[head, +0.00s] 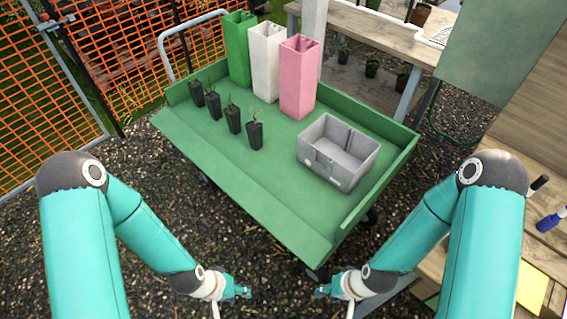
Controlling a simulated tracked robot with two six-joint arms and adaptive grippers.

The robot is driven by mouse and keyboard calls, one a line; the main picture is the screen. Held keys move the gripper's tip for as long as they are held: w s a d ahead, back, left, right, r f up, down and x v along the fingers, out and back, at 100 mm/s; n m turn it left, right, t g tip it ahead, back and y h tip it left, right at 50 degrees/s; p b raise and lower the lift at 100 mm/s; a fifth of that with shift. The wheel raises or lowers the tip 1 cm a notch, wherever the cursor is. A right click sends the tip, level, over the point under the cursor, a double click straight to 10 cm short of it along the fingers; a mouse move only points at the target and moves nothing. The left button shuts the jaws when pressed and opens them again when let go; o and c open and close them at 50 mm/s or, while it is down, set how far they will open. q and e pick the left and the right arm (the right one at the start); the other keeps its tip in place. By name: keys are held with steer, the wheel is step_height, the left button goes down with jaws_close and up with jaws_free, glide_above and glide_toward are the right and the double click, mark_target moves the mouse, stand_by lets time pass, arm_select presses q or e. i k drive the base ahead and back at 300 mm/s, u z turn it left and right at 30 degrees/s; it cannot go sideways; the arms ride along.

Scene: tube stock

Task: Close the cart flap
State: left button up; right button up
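The green cart (280,175) stands on gravel in the head view, ahead of my arms. Its long near-side flap (235,192) is folded outward and down from the cart bed, while the other sides stand up as low walls. My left gripper (246,291) is low in the middle of the view, in front of the flap's near edge and apart from it. My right gripper (321,291) is to its right, below the cart's near corner, also apart from the flap. Both grippers are small here, and I cannot tell whether their fingers are open. Neither visibly holds anything.
On the cart stand several potted seedlings (233,119), green (238,50), white (265,63) and pink (299,78) tall containers, and a grey crate (338,152). A wooden bench (545,255) is at right, an orange fence (40,100) at left. Gravel before the flap is clear.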

mark_target(302, 240)
steer(key=u, duration=0.05)
steer(key=k, duration=1.3)
steer(key=u, duration=0.85)
steer(key=i, duration=1.4)
steer(key=z, duration=0.55)
